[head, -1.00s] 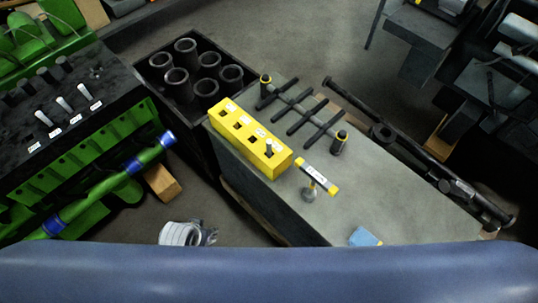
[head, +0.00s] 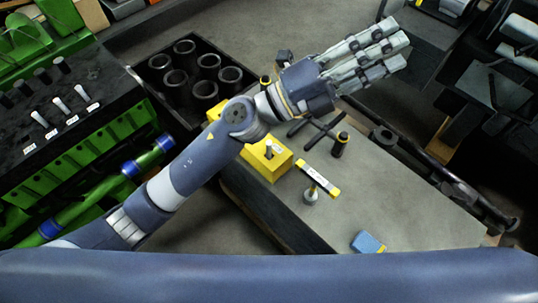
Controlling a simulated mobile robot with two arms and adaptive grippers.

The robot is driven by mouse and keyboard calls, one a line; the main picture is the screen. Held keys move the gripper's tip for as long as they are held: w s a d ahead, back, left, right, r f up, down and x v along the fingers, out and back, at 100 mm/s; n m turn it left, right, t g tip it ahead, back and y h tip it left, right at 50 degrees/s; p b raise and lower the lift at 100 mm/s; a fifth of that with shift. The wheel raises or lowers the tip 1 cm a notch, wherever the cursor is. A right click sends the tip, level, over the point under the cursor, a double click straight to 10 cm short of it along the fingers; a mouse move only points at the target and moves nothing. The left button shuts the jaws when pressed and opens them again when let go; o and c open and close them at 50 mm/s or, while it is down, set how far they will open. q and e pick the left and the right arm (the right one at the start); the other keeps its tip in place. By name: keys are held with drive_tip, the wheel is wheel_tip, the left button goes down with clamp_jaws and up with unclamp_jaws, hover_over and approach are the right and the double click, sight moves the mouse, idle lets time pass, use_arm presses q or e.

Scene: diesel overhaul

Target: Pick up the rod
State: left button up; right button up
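Which item the task calls the rod is not clear to me. A short grey rod (head: 268,151) stands upright in the yellow block (head: 279,166) on the grey bench. A long dark rod-shaped part (head: 440,172) lies along the bench's far right side. My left arm comes in from the left and crosses above the bench. My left gripper (head: 395,45) is a hand with its fingers stretched out, open and empty, above the far side of the bench. The arm hides much of the yellow block and part of the black rack (head: 327,131). My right gripper is not in view.
A black crate (head: 147,75) with several dark cylinders stands left of the bench. A green engine (head: 105,135) is at left. The bench's front right is clear.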

use_arm(q)
drive_tip(key=s+d+f+m+g+y, duration=0.3)
drive_tip(key=s+d+f+m+g, duration=0.25)
drive_tip(key=m+g, duration=0.3)
drive_tip(key=m+t+y, duration=0.3)
drive_tip(key=m+y, duration=0.3)
drive_tip(key=y, duration=1.4)
hover_over(269, 142)
wheel_tip(269, 142, down, 20)
drive_tip(key=shift+w+f, duration=0.1)
drive_tip(key=shift+w+a+f, duration=0.1)
drive_tip(key=shift+a+f, duration=0.05)
drive_tip(key=shift+f, duration=0.05)
wheel_tip(269, 142, down, 5)
drive_tip(key=shift+r+p, duration=0.15)
drive_tip(key=shift+p, duration=0.15)
drive_tip(key=shift+s+f+p, duration=0.15)
drive_tip(key=shift+f+p, duration=0.15)
drive_tip(key=shift+f, duration=1.1)
drive_tip(key=shift+s+f+p, duration=0.1)
drive_tip(key=shift+f+p, duration=0.15)
drive_tip(key=shift+f, duration=1.1)
clamp_jaws()
